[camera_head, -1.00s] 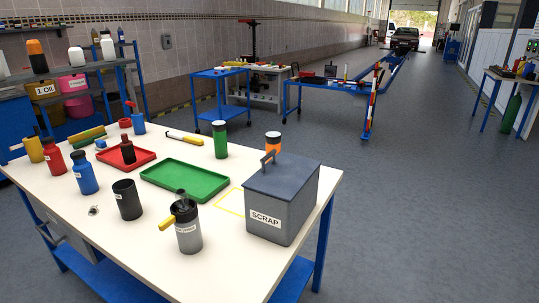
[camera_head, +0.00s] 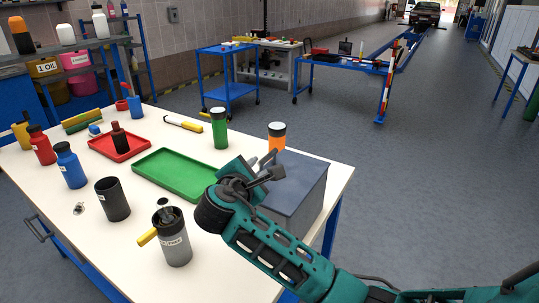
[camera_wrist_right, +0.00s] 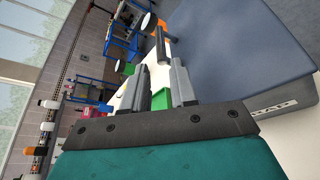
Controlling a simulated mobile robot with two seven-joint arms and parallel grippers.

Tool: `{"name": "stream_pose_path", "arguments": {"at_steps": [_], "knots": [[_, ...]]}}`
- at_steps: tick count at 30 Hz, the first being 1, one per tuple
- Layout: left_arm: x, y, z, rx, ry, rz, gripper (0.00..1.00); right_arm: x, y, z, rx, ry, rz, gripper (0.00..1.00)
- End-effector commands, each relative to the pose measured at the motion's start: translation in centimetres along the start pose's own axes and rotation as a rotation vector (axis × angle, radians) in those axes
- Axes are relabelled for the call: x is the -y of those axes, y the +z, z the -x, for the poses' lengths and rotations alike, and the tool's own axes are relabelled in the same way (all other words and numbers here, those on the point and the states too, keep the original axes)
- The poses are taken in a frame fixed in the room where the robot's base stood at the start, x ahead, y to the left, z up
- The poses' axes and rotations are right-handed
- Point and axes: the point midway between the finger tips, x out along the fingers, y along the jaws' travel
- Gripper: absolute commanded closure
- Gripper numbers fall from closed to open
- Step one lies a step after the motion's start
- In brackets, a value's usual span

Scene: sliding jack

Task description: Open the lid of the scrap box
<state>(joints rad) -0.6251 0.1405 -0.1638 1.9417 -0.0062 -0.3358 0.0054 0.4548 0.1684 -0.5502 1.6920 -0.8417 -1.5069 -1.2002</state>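The scrap box is a grey box with a blue-grey lid (camera_head: 302,172), which lies shut on top. In the right wrist view the lid (camera_wrist_right: 240,40) fills the upper right, with part of the box's label (camera_wrist_right: 268,108) below it. My right gripper (camera_head: 268,167) is at the lid's left edge, by the handle, and hides much of the box front. In the right wrist view its two fingers (camera_wrist_right: 162,84) are apart with a gap between them. The dark bar of the handle (camera_wrist_right: 161,45) shows just beyond the fingertips; I cannot tell whether they touch it. My left gripper is not in view.
On the white table (camera_head: 120,245), a green tray (camera_head: 175,172) lies left of the box. An orange bottle (camera_head: 276,140) and a green bottle (camera_head: 219,130) stand behind.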

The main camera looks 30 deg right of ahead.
Motion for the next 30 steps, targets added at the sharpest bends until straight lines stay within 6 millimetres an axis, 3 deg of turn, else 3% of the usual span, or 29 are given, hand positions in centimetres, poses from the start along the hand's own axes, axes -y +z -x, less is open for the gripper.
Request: {"name": "stream_pose_path", "arguments": {"at_steps": [9, 15, 21, 30], "knots": [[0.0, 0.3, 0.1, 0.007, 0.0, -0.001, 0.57, 0.1, 0.1, -6.8, 0.002, -0.003, -0.001, 0.73], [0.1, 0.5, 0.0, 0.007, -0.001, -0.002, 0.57, 0.1, 0.0, -9.8, -0.001, -0.001, -0.004, 0.73], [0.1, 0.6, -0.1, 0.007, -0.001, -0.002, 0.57, 0.0, 0.0, -11.1, -0.002, 0.0, -0.005, 0.73], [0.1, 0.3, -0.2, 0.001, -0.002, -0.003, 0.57, 0.1, 0.0, -11.3, -0.002, -0.001, -0.004, 0.73]]}}
